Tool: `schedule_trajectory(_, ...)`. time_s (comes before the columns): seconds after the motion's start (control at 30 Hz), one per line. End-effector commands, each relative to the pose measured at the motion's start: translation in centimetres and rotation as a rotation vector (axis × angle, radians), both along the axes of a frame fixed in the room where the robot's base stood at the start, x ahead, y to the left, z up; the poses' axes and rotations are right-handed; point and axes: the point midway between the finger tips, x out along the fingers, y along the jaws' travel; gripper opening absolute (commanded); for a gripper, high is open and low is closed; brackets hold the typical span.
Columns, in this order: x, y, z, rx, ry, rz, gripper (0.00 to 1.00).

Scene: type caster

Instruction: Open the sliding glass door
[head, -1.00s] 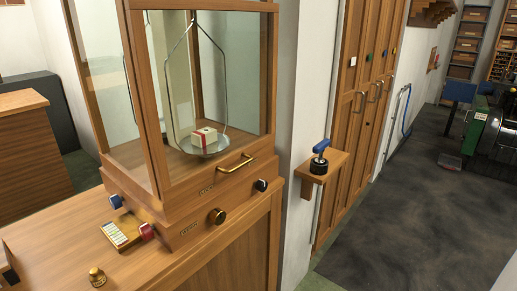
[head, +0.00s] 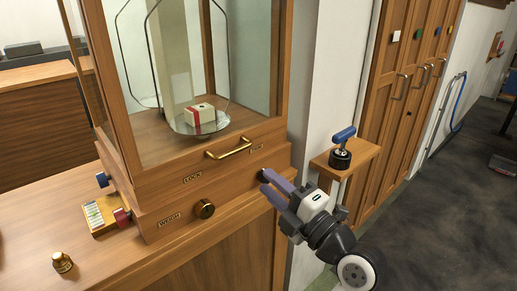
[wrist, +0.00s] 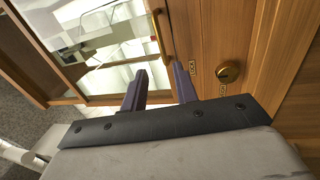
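The glass door (head: 200,60) is the front pane of a wooden balance case, with a brass bar handle (head: 231,148) on its lower wooden rail. The pane looks down, with no gap visible under the rail. My gripper (head: 266,181) is open and empty, its two purple fingers apart at the lower right corner of the case, right of and below the handle. In the wrist view the fingers (wrist: 159,70) point toward the case, and the brass handle (wrist: 158,35) lies just beyond them. I see no contact with the handle.
A brass knob (head: 204,209) sticks out below the rail. Inside, a pan (head: 199,124) holds a white box with a red stripe. A small wall shelf (head: 345,158) carries a blue-handled stamp right of my gripper.

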Motion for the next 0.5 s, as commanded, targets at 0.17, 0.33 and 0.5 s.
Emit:
schedule_trajectory(0.17,0.2,0.0,0.0,-0.023,-0.006,0.0,0.29)
schedule_trajectory(0.33,2.4,1.6,0.8,-0.021,-0.004,0.003,0.29)
schedule_trajectory(0.5,5.5,3.8,1.6,-0.021,-0.003,0.002,0.29)
